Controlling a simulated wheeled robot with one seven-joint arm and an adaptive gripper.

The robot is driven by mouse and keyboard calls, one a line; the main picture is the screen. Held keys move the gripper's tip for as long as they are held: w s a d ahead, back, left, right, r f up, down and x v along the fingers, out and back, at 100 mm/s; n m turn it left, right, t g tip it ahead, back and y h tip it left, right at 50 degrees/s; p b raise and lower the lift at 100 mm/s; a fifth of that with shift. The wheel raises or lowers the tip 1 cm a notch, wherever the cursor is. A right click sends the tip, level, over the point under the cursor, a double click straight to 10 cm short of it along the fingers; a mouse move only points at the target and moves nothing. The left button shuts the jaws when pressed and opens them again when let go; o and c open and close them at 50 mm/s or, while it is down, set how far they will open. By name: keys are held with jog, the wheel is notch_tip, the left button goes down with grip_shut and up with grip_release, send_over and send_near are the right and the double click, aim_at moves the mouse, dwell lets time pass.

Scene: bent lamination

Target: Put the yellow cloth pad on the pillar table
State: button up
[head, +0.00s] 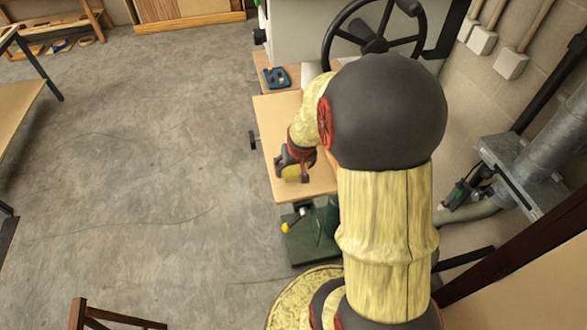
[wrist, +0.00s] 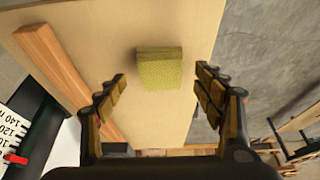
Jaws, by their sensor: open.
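The yellow cloth pad (wrist: 160,72) is a small, thick block with a woven texture. In the wrist view it appears to lie on the tan wooden tabletop (wrist: 180,20). My gripper (wrist: 161,78) is open, with a finger on each side of the pad and gaps between. In the head view my gripper (head: 292,168) is over the near part of the wooden tabletop (head: 275,115), with a yellow patch of the pad (head: 290,173) showing at it. The pad is mostly hidden there by my gripper. I cannot tell which surface is the pillar table.
A wooden strip (wrist: 65,80) lies along the tabletop's left side in the wrist view. In the head view a blue tool holder (head: 275,77) sits behind the tabletop, near a black handwheel (head: 373,35). A green machine base (head: 308,240) stands below. Open concrete floor (head: 140,150) lies left.

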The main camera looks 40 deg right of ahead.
jog(key=v, duration=0.9)
jog(key=s+a+r+n+t+y, duration=0.1)
jog(key=a+r+n, duration=0.2)
jog(key=a+r, duration=0.95)
jog(key=s+a+r+n+y, duration=0.1)
jog(key=s+a+r+n, duration=0.2)
jog(key=s+a, duration=0.6)
jog(key=a+r+p, duration=0.1)
jog(key=a, duration=0.2)
jog(key=shift+r+t, duration=0.25)
jog(key=shift+t, duration=0.15)
jog(key=shift+s+a, duration=0.1)
jog(key=shift+s, duration=0.05)
notch_tip(320, 180, down, 9)
jog(key=b, duration=0.8)
jog(key=shift+r+b, duration=0.2)
jog(key=shift+b, duration=0.2)
jog(key=shift+c, duration=0.8)
